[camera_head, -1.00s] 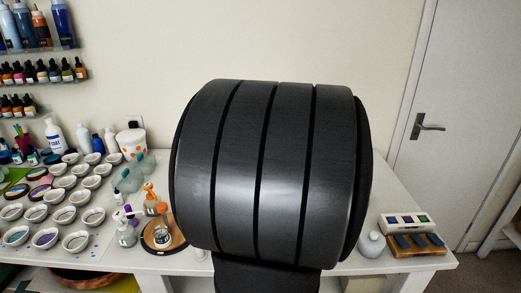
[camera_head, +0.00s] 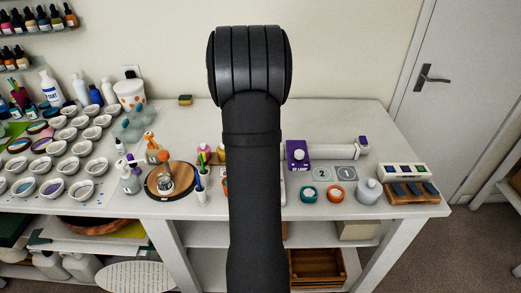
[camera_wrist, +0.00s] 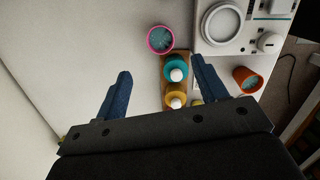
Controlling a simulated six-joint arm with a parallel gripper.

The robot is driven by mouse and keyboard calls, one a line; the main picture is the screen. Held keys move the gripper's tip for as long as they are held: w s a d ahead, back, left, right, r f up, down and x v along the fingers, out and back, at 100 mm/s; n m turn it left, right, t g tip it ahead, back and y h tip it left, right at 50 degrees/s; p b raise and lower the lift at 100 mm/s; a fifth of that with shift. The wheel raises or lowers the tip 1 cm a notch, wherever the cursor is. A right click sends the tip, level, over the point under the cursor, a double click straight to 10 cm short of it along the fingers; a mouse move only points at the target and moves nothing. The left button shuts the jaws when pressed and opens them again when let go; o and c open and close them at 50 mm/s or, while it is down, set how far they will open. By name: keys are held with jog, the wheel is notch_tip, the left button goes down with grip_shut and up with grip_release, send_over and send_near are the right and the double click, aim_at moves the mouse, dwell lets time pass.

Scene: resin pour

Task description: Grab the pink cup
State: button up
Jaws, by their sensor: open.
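The pink cup (camera_wrist: 160,39) shows in the wrist view, upper middle, with a pink rim and a bluish inside. My gripper (camera_wrist: 161,66) is open, its two dark blue fingers spread apart with nothing held. The cup lies beyond the fingertips, near the middle of the gap between them in the picture, and I see no contact. In the head view my arm covers the middle of the table, and I cannot make out the cup or the gripper there.
A teal-topped bottle (camera_wrist: 175,69) and a yellow bottle (camera_wrist: 175,97) stand on a wooden strip beside the cup. A white scale-like device (camera_wrist: 222,24) and an orange cup (camera_wrist: 247,79) are to the right. White table (camera_wrist: 100,35) is clear to the left.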

jog(key=f, duration=0.4)
jog(key=d+f, duration=0.1)
jog(key=f, duration=0.7)
jog(key=shift+w+d+f, duration=0.1)
jog(key=shift+d, duration=0.2)
jog(key=c, duration=1)
